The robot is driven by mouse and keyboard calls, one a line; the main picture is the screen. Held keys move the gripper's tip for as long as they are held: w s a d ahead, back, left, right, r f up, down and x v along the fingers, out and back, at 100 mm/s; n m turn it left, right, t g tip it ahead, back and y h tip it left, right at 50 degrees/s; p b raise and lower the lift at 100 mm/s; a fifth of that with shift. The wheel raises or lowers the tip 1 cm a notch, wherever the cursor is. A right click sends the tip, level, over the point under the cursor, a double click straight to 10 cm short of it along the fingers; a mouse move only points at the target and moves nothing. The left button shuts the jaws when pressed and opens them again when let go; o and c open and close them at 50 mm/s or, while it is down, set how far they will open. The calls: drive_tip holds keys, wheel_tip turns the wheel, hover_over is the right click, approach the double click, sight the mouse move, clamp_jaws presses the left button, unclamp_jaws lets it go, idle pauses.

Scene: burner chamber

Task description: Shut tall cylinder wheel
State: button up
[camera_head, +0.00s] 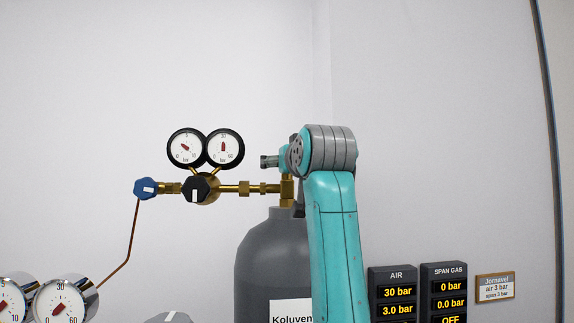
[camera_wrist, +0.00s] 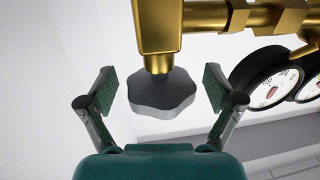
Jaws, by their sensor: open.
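The tall cylinder (camera_head: 262,260) is a dark grey bottle with a brass valve (camera_head: 287,190) on top. Its wheel, a dark grey lobed handwheel (camera_wrist: 162,92), shows in the wrist view below the brass valve body (camera_wrist: 160,30). In the head view my arm hides the wheel. My gripper (camera_wrist: 160,95) is open, with one finger on each side of the wheel. Gaps show between both finger pads and the wheel in the wrist view, and I see no contact. How deep the wheel sits between the fingers is hard to tell.
A brass regulator with two round gauges (camera_head: 205,148), a black knob (camera_head: 196,189) and a blue knob (camera_head: 146,188) extends left from the valve. A copper pipe (camera_head: 131,245) runs down. Chrome gauges (camera_head: 58,302) stand lower left. Display panels (camera_head: 397,293) stand right of my arm.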

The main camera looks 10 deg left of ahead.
drive_tip(key=c, duration=1.1)
drive_tip(key=shift+c, duration=0.2)
drive_tip(key=shift+a+m+t+h, duration=0.1)
drive_tip(key=shift+m+t+h, duration=0.25)
drive_tip(key=shift+h, duration=0.25)
drive_tip(key=shift+s+m+h, duration=0.1)
drive_tip(key=shift+m+h, duration=0.45)
drive_tip(key=shift+h, duration=0.25)
drive_tip(key=m+t+h, duration=0.1)
drive_tip(key=m+h, duration=0.2)
drive_tip(key=h, duration=0.2)
drive_tip(key=shift+h, duration=0.3)
drive_tip(key=m+g+h, duration=0.1)
drive_tip(key=m+h, duration=0.2)
drive_tip(key=h, duration=0.1)
drive_tip(key=m+g+h, duration=0.1)
drive_tip(key=m+h, duration=0.1)
drive_tip(key=h, duration=0.1)
drive_tip(key=shift+m+h, duration=0.4)
drive_tip(key=shift+g, duration=0.35)
